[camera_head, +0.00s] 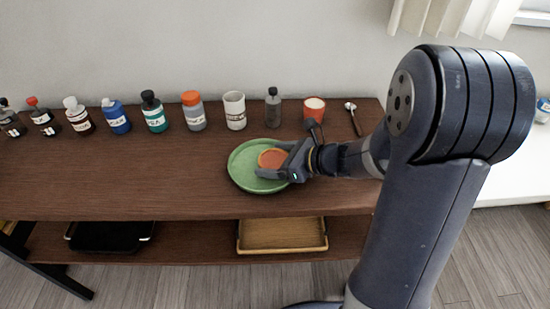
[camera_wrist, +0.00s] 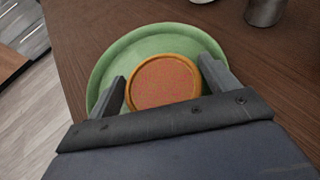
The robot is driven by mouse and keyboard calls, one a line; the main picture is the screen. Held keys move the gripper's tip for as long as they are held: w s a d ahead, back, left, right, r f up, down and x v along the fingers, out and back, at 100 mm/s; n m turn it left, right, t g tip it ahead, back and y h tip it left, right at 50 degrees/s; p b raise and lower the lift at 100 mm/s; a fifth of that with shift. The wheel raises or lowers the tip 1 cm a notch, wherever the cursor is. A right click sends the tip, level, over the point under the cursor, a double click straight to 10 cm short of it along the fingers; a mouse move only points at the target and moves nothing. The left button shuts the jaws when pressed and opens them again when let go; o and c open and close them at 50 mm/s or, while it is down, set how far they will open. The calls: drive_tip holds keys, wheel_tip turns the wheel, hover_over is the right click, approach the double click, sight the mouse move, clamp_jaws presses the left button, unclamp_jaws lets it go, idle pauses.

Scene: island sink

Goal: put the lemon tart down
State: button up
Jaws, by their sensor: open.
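The lemon tart (camera_wrist: 163,84) is a small round pastry with an orange top and a tan rim. It lies on a green plate (camera_wrist: 105,68) on the wooden counter. In the head view the tart (camera_head: 271,158) sits near the middle of the plate (camera_head: 241,171), partly hidden by my gripper. My gripper (camera_head: 272,160) reaches in from the right, low over the plate. In the wrist view my gripper (camera_wrist: 165,78) is open, with one finger on each side of the tart. A gap shows at both fingers.
Behind the plate stands a row of bottles, a white cup (camera_head: 235,110), a dark grey bottle (camera_head: 273,108) and a red cup (camera_head: 314,109). A spoon (camera_head: 353,118) lies to their right. The counter left of the plate is clear. A wooden tray (camera_head: 282,248) is on the lower shelf.

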drive_tip(key=p+v, duration=0.1)
drive_tip(key=v, duration=1.1)
drive_tip(key=shift+p, duration=0.35)
drive_tip(key=shift+f, duration=0.1)
drive_tip(key=b+x, duration=0.2)
drive_tip(key=x, duration=1)
drive_tip(key=shift+f, duration=0.25)
drive_tip(key=shift+r, duration=0.3)
drive_tip(key=shift+d, duration=0.1)
